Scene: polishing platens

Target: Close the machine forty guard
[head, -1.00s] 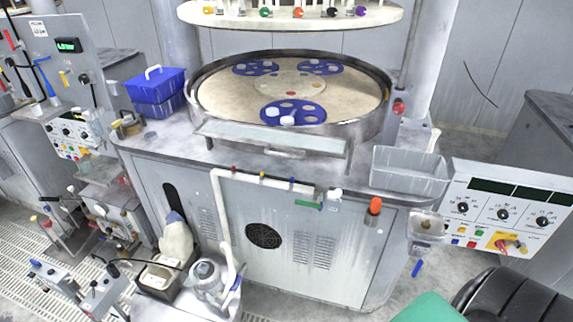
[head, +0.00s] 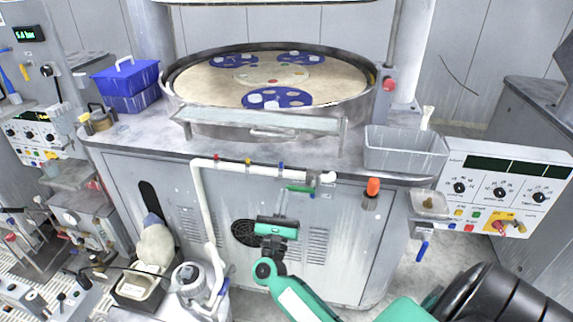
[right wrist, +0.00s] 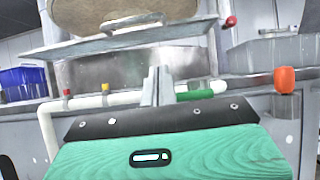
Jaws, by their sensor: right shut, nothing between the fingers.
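The guard is a pale, see-through panel (head: 258,121) in a metal frame, lying low and nearly flat along the front of the round polishing platen (head: 215,89). A curved metal handle (head: 272,133) is at its front edge. In the right wrist view the guard (right wrist: 125,40) is ahead and above, with its handle (right wrist: 132,22) near the top. My right gripper (head: 279,212) is in front of the cabinet, below the guard and apart from it. Its fingers (right wrist: 158,86) are together and empty. My left gripper is not in view.
White pipework (head: 235,164) with small coloured valves runs along the cabinet front. A grey bin (head: 405,150) and a control panel (head: 505,188) stand at the right. A blue box (head: 125,78) sits at the left. A bottle (head: 188,280) stands low in front.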

